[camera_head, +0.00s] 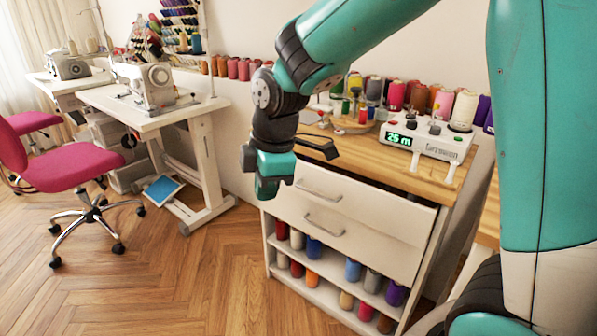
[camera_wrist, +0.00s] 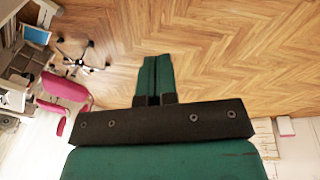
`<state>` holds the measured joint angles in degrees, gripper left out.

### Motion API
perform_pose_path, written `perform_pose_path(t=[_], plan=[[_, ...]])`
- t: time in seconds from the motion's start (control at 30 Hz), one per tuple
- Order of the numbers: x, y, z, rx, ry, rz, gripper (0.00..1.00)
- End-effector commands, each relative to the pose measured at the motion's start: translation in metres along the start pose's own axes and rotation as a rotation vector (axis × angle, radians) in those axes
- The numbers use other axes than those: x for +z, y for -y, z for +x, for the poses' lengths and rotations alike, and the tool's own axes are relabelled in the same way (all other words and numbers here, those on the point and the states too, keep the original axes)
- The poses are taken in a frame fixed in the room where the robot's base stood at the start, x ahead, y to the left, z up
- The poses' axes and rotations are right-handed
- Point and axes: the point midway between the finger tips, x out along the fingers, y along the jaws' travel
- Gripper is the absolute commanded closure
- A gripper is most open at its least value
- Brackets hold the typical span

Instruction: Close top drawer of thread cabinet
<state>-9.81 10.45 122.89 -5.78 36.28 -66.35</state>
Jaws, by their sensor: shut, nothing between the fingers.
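The thread cabinet (camera_head: 432,240) is white with a wooden top and two drawers above open shelves of spools. Its top drawer (camera_head: 375,205) has a metal bar handle (camera_head: 319,191). A thin dark gap shows along its upper right edge, so the front seems to stand slightly out; how far is hard to tell. The lower drawer (camera_head: 370,248) has a similar handle (camera_head: 324,223). My gripper (camera_head: 267,192) is shut and empty, pointing down near the drawer's left end, in front of the cabinet. Its closed fingers also show in the wrist view (camera_wrist: 156,75), over floor.
A thread-winding machine (camera_head: 428,140) and many spools stand on the cabinet top. A sewing table (camera_head: 150,110) with a machine and a pink chair (camera_head: 70,165) stand at the left. The wooden floor (camera_head: 170,270) before the cabinet is clear.

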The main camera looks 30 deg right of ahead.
Motion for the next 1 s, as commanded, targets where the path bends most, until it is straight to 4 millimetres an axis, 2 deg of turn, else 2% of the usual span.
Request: perform_pose_path(t=[0.03,0.1,0.2,0.33,0.5,0.67,1.0], plan=[[0.009,-0.029,0.0,0.012,0.042,-0.104,1.0],[0.025,-0.063,0.011,0.024,0.107,-0.276,1.0],[0.049,-0.102,0.025,0.019,0.196,-0.496,1.0],[0.076,-0.135,0.042,-0.014,0.287,-0.713,1.0],[0.095,-0.153,0.055,-0.051,0.345,-0.862,1.0],[0.102,-0.156,0.07,-0.061,0.354,-0.891,1.0],[0.124,-0.162,0.135,-0.062,0.352,-0.889,1.0]])
